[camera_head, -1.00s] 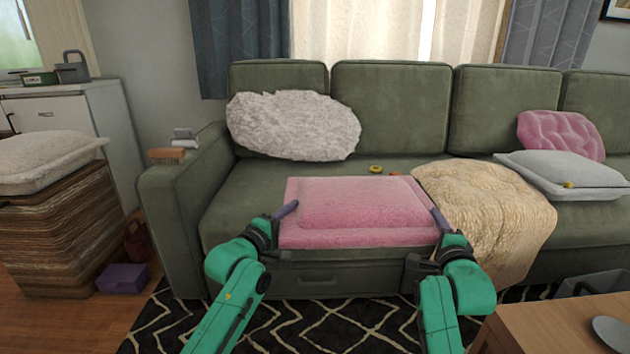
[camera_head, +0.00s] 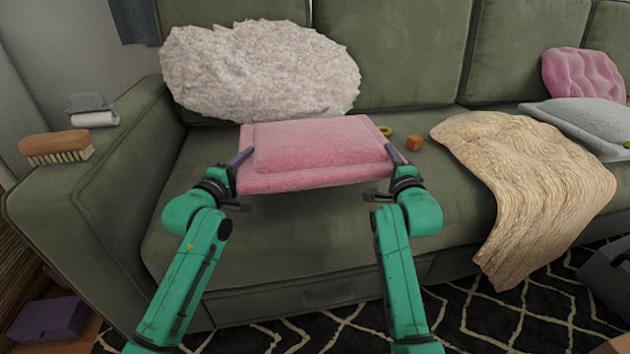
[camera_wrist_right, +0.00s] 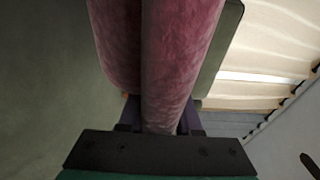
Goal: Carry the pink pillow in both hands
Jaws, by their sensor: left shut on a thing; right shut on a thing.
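The pink pillow (camera_head: 315,146) is held level between my two grippers in the head view, in front of the white fluffy cushion and over the sofa seat. My left gripper (camera_head: 240,160) is shut on its left edge. My right gripper (camera_head: 394,156) is shut on its right edge. In the right wrist view the pillow (camera_wrist_right: 168,60) runs down between the fingers of my right gripper (camera_wrist_right: 158,125). The gripped edges are partly hidden by the fingers.
The green sofa (camera_head: 290,240) fills the view. A white fluffy cushion (camera_head: 260,70), a cream blanket (camera_head: 530,180), a grey pillow (camera_head: 580,122) and another pink cushion (camera_head: 583,75) lie on it. A brush (camera_head: 56,148) is on the armrest.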

